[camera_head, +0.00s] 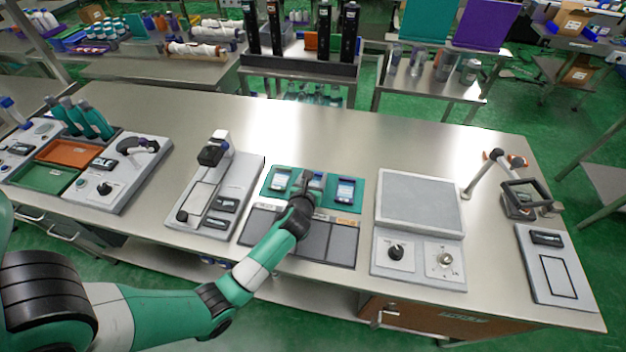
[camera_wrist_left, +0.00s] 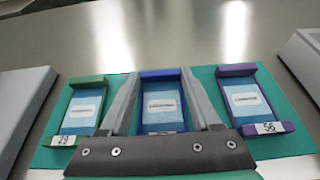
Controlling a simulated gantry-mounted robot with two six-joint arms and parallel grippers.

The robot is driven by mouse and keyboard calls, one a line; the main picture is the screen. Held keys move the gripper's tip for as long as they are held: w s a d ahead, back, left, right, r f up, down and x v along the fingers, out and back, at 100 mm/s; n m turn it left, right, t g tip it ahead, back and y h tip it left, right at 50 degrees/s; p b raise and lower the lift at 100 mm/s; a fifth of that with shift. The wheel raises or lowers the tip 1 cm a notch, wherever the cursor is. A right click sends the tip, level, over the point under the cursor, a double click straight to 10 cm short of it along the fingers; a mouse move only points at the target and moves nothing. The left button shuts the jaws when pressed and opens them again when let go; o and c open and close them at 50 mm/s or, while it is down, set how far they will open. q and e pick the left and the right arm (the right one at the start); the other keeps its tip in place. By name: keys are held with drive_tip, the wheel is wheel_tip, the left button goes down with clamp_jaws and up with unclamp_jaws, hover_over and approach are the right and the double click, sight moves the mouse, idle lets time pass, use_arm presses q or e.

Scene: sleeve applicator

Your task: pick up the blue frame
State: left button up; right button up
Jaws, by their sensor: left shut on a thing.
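The blue frame (camera_wrist_left: 160,73) is the middle one of three small frames on a teal mat (camera_head: 360,204). It holds a light blue labelled card. In the head view the blue frame (camera_head: 318,179) is partly hidden by my left gripper (camera_head: 309,178). In the left wrist view the two fingers of my left gripper (camera_wrist_left: 158,88) stand on either side of the blue frame and are shut on it. I cannot tell whether the frame is clear of the mat. My right gripper is in neither view.
A green frame (camera_wrist_left: 80,108) marked 29 lies to the left and a purple frame (camera_wrist_left: 248,100) marked 56 to the right, both close by. A grey device (camera_head: 222,190) stands left of the mat and a flat-topped one (camera_head: 418,205) right. The table behind is clear.

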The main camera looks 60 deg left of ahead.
sight(313, 182)
use_arm(q)
drive_tip(key=shift+r+p, duration=0.3)
drive_tip(key=shift+r, duration=0.25)
wheel_tip(313, 182, up, 3)
drive_tip(key=shift+s+r+p, duration=0.1)
drive_tip(key=shift+p, duration=1.05)
drive_tip(key=s+d+r+p, duration=0.2)
drive_tip(key=s+r+p, duration=0.1)
drive_tip(key=s, duration=0.3)
drive_tip(key=s+d+r+p, duration=0.2)
drive_tip(key=s+r+p, duration=0.2)
drive_tip(key=s, duration=0.3)
drive_tip(key=shift+d+r, duration=0.3)
drive_tip(key=shift+r, duration=0.6)
